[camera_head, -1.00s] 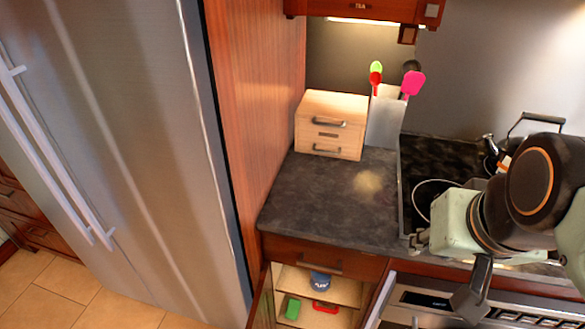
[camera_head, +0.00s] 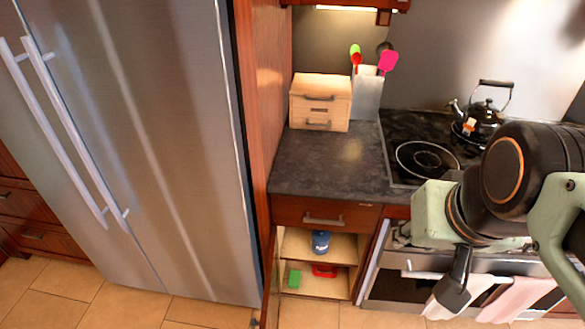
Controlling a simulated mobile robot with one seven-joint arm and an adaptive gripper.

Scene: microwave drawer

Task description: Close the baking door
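The lower cabinet (camera_head: 318,250) under the counter stands open below a shut drawer (camera_head: 325,215). Its door (camera_head: 270,285) is swung out on the left and shows nearly edge-on, close to the fridge side. No label is readable on it. On its shelves are a blue jar (camera_head: 320,242), a green item (camera_head: 295,279) and a red item (camera_head: 325,270). My gripper (camera_head: 453,287) is to the right, in front of the oven and apart from the cabinet door. Only a dark finger-like part shows clearly, so its opening cannot be told.
A tall steel fridge (camera_head: 150,130) stands left of the cabinet. The oven (camera_head: 400,285) with hanging towels (camera_head: 508,298) is at right, under a stove with a kettle (camera_head: 482,120). The wooden box (camera_head: 320,100) sits on the counter. Tiled floor (camera_head: 205,312) lies in front.

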